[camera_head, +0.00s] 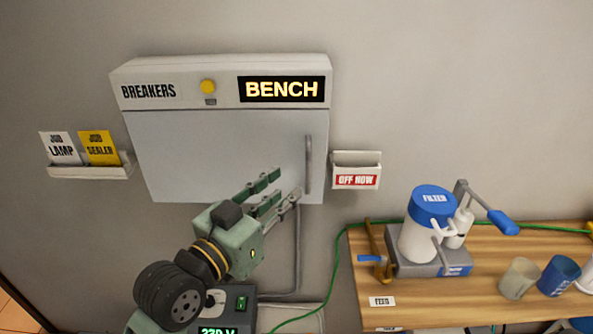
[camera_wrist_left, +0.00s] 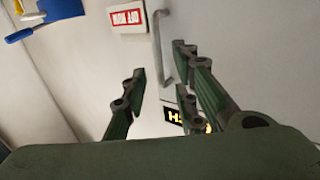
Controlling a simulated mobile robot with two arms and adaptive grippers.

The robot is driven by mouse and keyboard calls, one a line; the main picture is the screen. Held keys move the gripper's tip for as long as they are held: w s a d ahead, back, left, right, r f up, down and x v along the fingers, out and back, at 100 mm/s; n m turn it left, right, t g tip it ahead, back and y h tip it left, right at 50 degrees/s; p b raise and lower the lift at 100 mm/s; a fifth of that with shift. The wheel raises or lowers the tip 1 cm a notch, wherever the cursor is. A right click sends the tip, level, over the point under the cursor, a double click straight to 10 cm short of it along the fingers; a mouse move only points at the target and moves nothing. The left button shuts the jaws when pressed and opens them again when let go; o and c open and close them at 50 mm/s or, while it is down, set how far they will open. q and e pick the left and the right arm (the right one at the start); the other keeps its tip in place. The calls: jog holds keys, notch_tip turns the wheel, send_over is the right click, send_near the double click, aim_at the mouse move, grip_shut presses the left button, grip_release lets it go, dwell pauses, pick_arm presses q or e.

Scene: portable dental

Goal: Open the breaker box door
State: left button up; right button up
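The breaker box (camera_head: 220,82) is mounted on the wall, with a yellow button and a lit "BENCH" sign on its top strip. Its grey door (camera_head: 215,150) looks shut. A vertical bar handle (camera_head: 308,165) is at the door's right side. My left gripper (camera_head: 283,188) is open and empty in front of the door's lower right, left of and below the handle in the head view. In the left wrist view the handle (camera_wrist_left: 160,50) shows between and beyond the open fingers (camera_wrist_left: 158,75), apart from them. My right gripper is not in view.
A small "OFF NOW" holder (camera_head: 357,170) is right of the box, and a card rack (camera_head: 88,171) is left. A wooden bench (camera_head: 490,262) with a filter device (camera_head: 420,232) and cups stands lower right. A "230 V" unit (camera_head: 240,305) is below.

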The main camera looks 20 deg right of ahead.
aim_at(307, 170)
pick_arm(q)
jog(key=p+x, duration=0.2)
jog(key=x, duration=0.5)
jog(key=shift+w+d+r, duration=0.1)
jog(key=shift+d+r, duration=0.05)
jog(key=shift+d, duration=0.25)
grip_shut()
